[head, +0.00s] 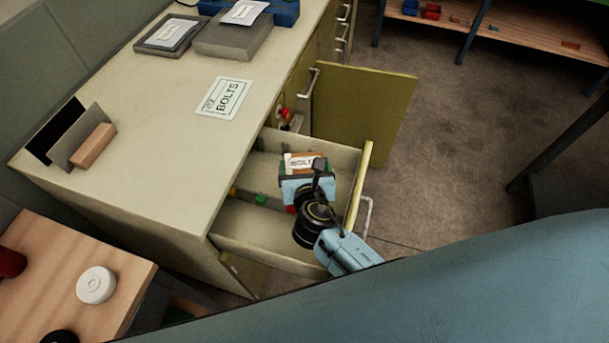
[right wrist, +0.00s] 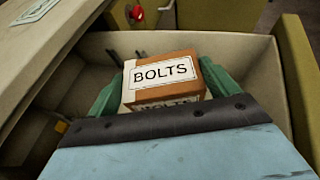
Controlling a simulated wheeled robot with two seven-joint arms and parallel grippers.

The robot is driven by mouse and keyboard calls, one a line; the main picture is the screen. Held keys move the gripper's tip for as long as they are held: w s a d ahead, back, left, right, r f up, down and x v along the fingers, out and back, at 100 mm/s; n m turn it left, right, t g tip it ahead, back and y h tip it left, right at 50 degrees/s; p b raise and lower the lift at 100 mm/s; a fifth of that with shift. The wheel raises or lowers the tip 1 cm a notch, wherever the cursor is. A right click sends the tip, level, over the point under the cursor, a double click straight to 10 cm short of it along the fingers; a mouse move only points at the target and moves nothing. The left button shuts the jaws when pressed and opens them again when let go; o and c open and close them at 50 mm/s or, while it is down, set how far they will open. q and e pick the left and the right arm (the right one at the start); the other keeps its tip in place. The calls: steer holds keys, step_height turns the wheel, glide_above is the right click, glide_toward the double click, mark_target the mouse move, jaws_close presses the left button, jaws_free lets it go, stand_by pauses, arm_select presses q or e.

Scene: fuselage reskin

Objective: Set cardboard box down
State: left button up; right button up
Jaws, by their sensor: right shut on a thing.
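The cardboard box (head: 304,163) is small and brown with a white label reading BOLTS. It also shows in the right wrist view (right wrist: 165,80), between the green fingers of my right gripper (right wrist: 165,85). In the head view my right gripper (head: 305,172) is shut on the box, over the open drawer (head: 250,225) of the cream cabinet. Whether the box touches the drawer floor is hidden by the gripper. My left gripper is not in view.
A sheet labelled BOLTS (head: 223,98) lies on the counter (head: 160,140). Grey cases (head: 236,35) stand at its far end. A yellow-green cabinet door (head: 362,115) stands open behind the drawer. Small coloured pieces (head: 261,199) lie in the drawer. A wooden table (head: 60,270) is at lower left.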

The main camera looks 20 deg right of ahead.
steer(key=shift+f+b, duration=0.5)
steer(key=shift+f, duration=0.85)
steer(key=shift+f, duration=0.2)
steer(key=shift+s+f+b, duration=0.15)
steer(key=shift+f+b, duration=0.2)
steer(key=shift+f, duration=0.2)
steer(key=o, duration=1.1)
steer(key=shift+s+d+f, duration=0.1)
steer(key=shift+s+f, duration=0.05)
steer(key=shift+f, duration=0.05)
steer(key=shift+r, duration=0.4)
steer(key=p+v, duration=0.1)
steer(key=v, duration=0.7)
steer(key=r+p+v, duration=0.1)
steer(key=v, duration=0.3)
steer(key=shift+w+r+p, duration=0.1)
steer(key=shift+w+p, duration=0.2)
steer(key=shift+p, duration=0.05)
